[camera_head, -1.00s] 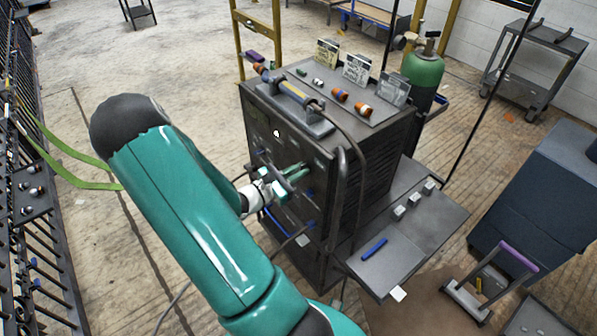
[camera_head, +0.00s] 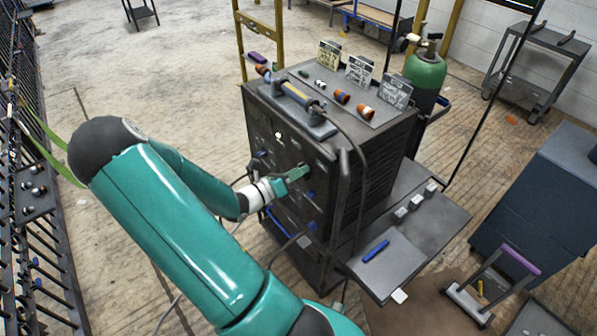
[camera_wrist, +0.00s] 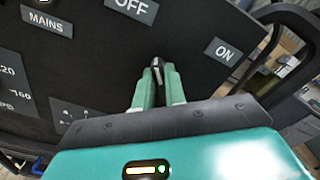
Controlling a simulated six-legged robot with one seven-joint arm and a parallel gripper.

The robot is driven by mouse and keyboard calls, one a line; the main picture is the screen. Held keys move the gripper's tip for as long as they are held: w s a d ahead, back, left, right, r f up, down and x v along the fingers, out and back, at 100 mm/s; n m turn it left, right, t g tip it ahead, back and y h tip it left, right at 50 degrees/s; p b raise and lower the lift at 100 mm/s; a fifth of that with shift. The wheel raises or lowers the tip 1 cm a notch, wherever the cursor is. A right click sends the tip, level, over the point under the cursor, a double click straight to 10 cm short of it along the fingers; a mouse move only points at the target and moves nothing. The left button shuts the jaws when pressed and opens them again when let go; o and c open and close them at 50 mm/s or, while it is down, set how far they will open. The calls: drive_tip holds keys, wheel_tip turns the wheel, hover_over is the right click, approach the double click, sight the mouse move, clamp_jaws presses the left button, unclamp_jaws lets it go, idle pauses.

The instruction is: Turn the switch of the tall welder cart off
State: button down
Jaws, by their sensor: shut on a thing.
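The tall welder cart (camera_head: 340,195) is a dark cabinet in the middle of the head view. Its switch (camera_wrist: 157,72) is a small dark knob with a pale stripe on the front panel. The OFF label (camera_wrist: 133,8) is above it and slightly left, and the ON label (camera_wrist: 223,52) is to its right. The stripe runs roughly upward in the wrist view, closer to OFF than to ON. My gripper (camera_head: 301,173) reaches the panel from the left. Its green fingers (camera_wrist: 157,84) are shut on the switch, hiding its sides.
A handle bar (camera_head: 357,190) rises at the cart's right front edge. A grey side shelf (camera_head: 410,235) juts out at right with a blue marker (camera_head: 375,250). A green gas cylinder (camera_head: 424,75) stands behind. A blue cabinet (camera_head: 535,200) is at right. Floor at left is open.

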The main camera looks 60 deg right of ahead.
drive_tip(key=shift+n, duration=0.3)
drive_tip(key=c, duration=1.5)
unclamp_jaws()
drive_tip(key=shift+o, duration=0.2)
drive_tip(key=shift+w+a, duration=0.1)
drive_tip(key=v, duration=1.3)
drive_tip(key=shift+a, duration=0.3)
drive_tip(key=shift+w, duration=0.1)
drive_tip(key=a+r+m+t+y, duration=0.7)
drive_tip(key=a+r+m, duration=0.3)
drive_tip(key=a, duration=0.5)
drive_tip(key=a+r+m+t+y, duration=0.6)
drive_tip(key=a+r+m+y, duration=0.3)
drive_tip(key=a+r, duration=0.3)
drive_tip(key=a+m, duration=0.1)
drive_tip(key=a, duration=0.2)
drive_tip(key=shift+w+a+r+m+t, duration=0.2)
drive_tip(key=shift+a+r+m+t, duration=0.15)
drive_tip(key=shift+m+t, duration=0.05)
